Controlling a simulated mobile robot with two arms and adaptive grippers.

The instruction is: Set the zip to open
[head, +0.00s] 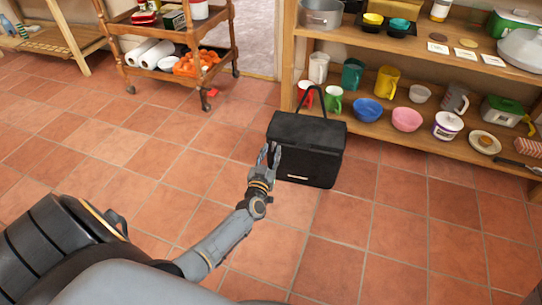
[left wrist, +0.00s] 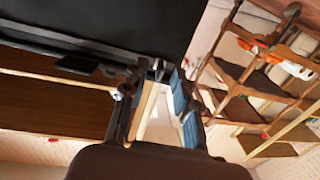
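A black box-shaped bag (head: 307,150) with a raised loop handle (head: 315,96) stands upright on the tiled floor in front of the shelves. My left gripper (head: 269,150) is at its left front edge, with the fingers apart and nothing seen between them. In the left wrist view the bag (left wrist: 110,22) fills the upper left, and the open fingertips (left wrist: 160,74) are at its edge. I cannot tell whether they touch it. A small dark tab (left wrist: 75,64) shows at the bag's edge; I cannot tell whether it is the zip pull. My right gripper is not in view.
A wooden shelf unit (head: 445,45) with mugs, bowls and pots stands right behind the bag. A wooden trolley (head: 150,25) holds paper rolls (head: 150,54) and orange items (head: 198,63) at the back left. The floor in front and to the right is clear.

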